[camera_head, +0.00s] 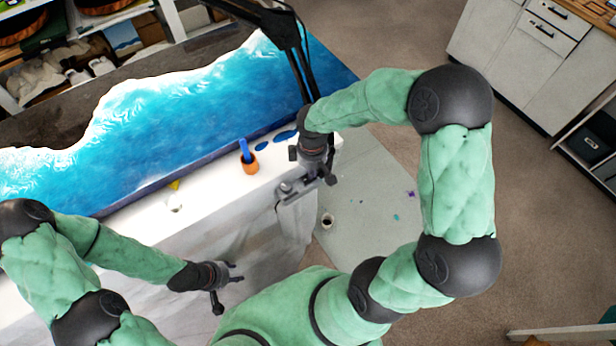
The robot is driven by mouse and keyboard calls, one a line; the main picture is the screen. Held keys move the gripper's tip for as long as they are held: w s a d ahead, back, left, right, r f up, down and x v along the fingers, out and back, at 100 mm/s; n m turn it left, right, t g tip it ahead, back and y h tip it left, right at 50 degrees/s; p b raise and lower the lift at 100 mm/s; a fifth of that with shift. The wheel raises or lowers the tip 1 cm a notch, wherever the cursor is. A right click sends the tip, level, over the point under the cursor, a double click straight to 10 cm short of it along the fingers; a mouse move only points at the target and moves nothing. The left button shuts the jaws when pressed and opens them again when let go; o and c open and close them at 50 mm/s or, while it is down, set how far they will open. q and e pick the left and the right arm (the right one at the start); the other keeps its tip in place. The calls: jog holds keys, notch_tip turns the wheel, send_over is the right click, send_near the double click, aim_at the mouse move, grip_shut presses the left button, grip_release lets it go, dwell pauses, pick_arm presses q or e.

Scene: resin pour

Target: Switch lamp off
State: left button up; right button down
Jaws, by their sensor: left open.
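A black jointed lamp arm (300,65) rises behind the table's right part and runs up to the top edge of the view. A dark, wider part of the lamp (272,24) shows at the top; no bulb or switch can be made out. My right gripper (309,184) is at the table's near right edge, beside the foot of the lamp arm, pointing down. Its fingers overlap a grey clamp-like part, and their opening is unclear. My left gripper (229,287) is open and empty in front of the white-draped table, well apart from the lamp.
A small cup (327,221) is on the grey floor mat (370,190). White cabinets stand upper right.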

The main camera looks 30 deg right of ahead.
pick_arm(q)
jog(key=shift+r, duration=0.1)
pick_arm(e)
jog(key=shift+r+p, duration=2.85)
jog(key=shift+r, duration=0.65)
pick_arm(q)
notch_tip(320, 180, up, 5)
jog(key=shift+r, duration=0.2)
pick_arm(e)
jog(key=shift+f, duration=0.1)
